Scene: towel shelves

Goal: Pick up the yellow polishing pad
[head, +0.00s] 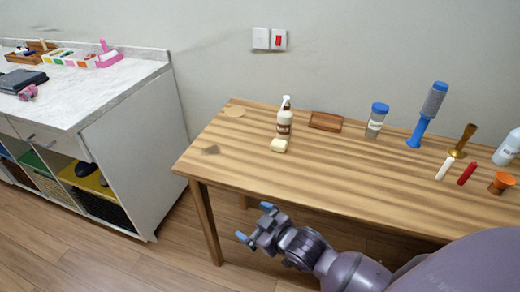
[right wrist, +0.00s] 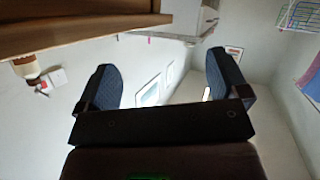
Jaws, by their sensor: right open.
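A small pale-yellow block (head: 279,146), which looks like the yellow polishing pad, lies on the wooden table (head: 235,165) just in front of a white-and-brown pump bottle (head: 285,122). My right gripper (head: 254,222) is open and empty, in front of the table's near edge and apart from the pad. In the right wrist view, the two dark fingers of my right gripper (right wrist: 164,78) stand wide apart with nothing between them. The pad cannot be made out in that view. My left gripper is not in view.
Right of the pad are a brown wooden tray (head: 326,121), a blue-lidded jar (head: 376,121) and a blue-handled tool (head: 427,114). The tabletop's front is clear. A white counter (head: 95,90) stands left.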

